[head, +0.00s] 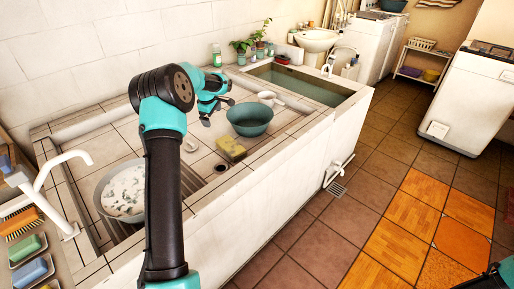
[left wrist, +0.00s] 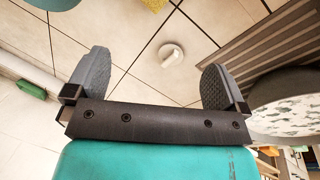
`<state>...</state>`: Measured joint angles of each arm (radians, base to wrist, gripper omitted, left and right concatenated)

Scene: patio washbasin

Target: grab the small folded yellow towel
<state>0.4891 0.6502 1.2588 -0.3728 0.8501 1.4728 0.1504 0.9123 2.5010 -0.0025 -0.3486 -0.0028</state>
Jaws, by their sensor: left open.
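The small folded yellow towel (head: 231,149) lies on the tiled counter, just in front of the teal bowl (head: 250,121). Only a sliver of the yellow towel (left wrist: 154,4) shows at the top edge of the left wrist view. My left gripper (head: 217,113) is above the counter, behind and left of the towel and apart from it. In the left wrist view, the fingers of my left gripper (left wrist: 157,65) are spread wide with nothing between them. My right gripper is out of view.
A small white round object (head: 190,146) lies left of the towel. A water-filled trough (head: 302,84) and potted plants (head: 250,46) are farther back. The counter's front edge is near the towel.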

